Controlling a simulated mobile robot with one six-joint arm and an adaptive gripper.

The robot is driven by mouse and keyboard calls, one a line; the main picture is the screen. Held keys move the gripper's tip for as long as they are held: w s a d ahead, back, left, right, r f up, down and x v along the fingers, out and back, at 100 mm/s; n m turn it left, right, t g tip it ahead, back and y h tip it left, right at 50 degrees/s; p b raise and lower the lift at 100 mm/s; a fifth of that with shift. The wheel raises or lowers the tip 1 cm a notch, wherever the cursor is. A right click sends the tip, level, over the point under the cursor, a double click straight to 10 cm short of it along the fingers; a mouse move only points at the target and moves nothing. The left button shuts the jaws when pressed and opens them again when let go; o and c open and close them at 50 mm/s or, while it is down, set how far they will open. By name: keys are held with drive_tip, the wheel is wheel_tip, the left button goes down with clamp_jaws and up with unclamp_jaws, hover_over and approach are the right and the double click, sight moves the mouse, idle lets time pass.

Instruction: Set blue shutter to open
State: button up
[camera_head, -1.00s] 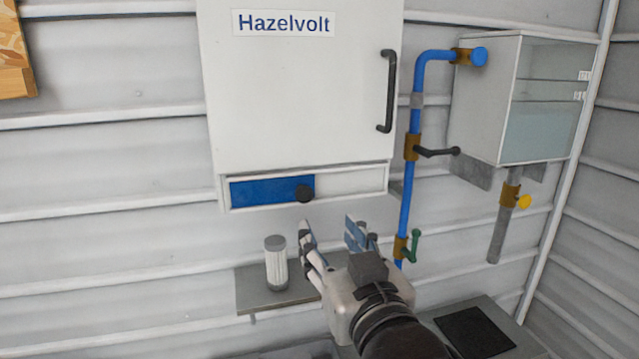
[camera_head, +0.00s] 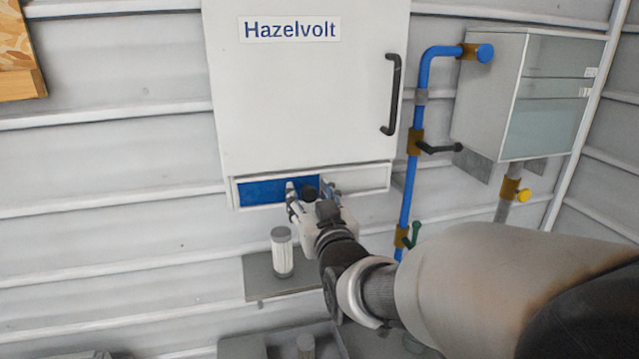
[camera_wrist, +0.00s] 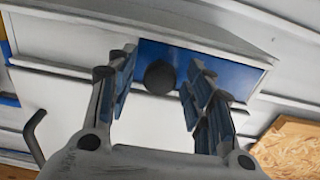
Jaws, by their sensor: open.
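The blue shutter (camera_head: 262,192) is a flat blue panel in the left part of the slot frame (camera_head: 365,180) under the white Hazelvolt hopper (camera_head: 305,100). The right part of the slot is white. A round black knob (camera_head: 310,192) sits at the shutter's right end. My gripper (camera_head: 312,188) is open in front of the knob, one finger to each side. In the wrist view the knob (camera_wrist: 159,77) appears between the open fingers (camera_wrist: 155,85), with blue shutter (camera_wrist: 228,75) around it. I cannot tell whether the fingers touch it.
A blue pipe (camera_head: 407,185) with a black-handled valve (camera_head: 430,147) and a green-handled valve (camera_head: 412,236) runs right of the hopper. A white cylinder (camera_head: 282,252) stands on a small grey shelf (camera_head: 258,280) below. A grey glass-fronted box (camera_head: 490,90) hangs at right.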

drive_tip(key=shift+w+a, duration=0.15)
drive_tip(key=shift+w, duration=0.35)
clamp_jaws()
idle(0.3)
